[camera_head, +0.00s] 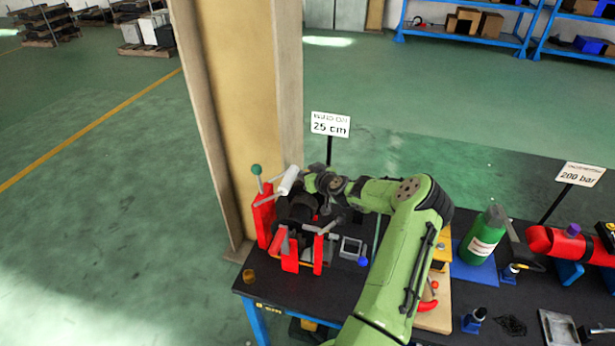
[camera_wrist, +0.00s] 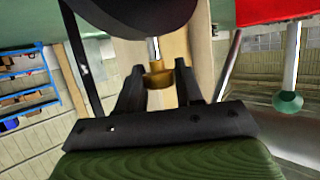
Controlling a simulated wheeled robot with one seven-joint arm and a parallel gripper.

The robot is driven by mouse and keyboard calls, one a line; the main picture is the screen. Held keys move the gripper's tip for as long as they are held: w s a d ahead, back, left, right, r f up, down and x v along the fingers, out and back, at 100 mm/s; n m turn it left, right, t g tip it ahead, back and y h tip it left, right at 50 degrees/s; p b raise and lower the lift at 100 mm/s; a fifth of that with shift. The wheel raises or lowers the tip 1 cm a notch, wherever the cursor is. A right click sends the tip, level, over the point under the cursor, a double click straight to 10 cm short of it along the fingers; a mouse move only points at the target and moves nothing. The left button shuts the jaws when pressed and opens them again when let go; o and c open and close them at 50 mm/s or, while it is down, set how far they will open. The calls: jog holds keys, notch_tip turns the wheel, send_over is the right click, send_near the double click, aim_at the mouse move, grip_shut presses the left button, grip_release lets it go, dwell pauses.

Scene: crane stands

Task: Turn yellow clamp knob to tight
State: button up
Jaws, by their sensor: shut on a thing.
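The yellow clamp knob (camera_wrist: 159,78) shows in the wrist view as a small golden cap on a thin silver shaft. My gripper (camera_wrist: 158,88) has its two dark fingers on either side of the knob and is shut on it. A large dark round body hangs over the top of this view and hides the shaft's far end. In the head view, my arm reaches to the red clamp stand (camera_head: 264,216) at the table's left end. The knob and my fingertips cannot be made out there among the dark parts. The knob's turn angle cannot be read.
A lever with a green ball (camera_head: 256,170) rises beside the red stand and also shows in the wrist view (camera_wrist: 288,102). A tall post (camera_head: 238,110) stands close behind. A green bottle (camera_head: 485,236) stands to the right.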

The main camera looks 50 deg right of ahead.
jog(key=m+g+h+b, duration=0.1)
jog(key=m+h, duration=0.1)
jog(key=m+g+h+b, duration=0.1)
jog(key=m+g+h, duration=0.1)
jog(key=m+h, duration=0.1)
jog(key=shift+w+a+r+h, duration=0.1)
jog(key=shift+w+a+h, duration=0.1)
jog(key=shift+h, duration=0.1)
jog(key=m+g+h+b, duration=0.1)
jog(key=m+g+b, duration=0.1)
jog(key=m+g+h+b, duration=0.2)
jog(key=m, duration=0.1)
jog(key=shift+f+b, duration=0.2)
jog(key=shift+b, duration=0.1)
jog(key=m+g+b, duration=0.1)
jog(key=m+g, duration=0.1)
jog(key=g, duration=0.1)
jog(key=shift+s+d+r+m+h+b, duration=0.1)
jog(key=shift+m+h+b, duration=0.2)
jog(key=shift+h+b, duration=0.1)
jog(key=shift+m+g, duration=0.9)
jog(key=shift+g, duration=0.4)
jog(key=shift+s+m+g, duration=0.15)
jog(key=shift+m+g, duration=0.25)
jog(key=shift+g, duration=0.1)
jog(key=o, duration=1)
jog(key=shift+d, duration=0.1)
jog(key=shift+c, duration=0.2)
jog(key=shift+p, duration=0.3)
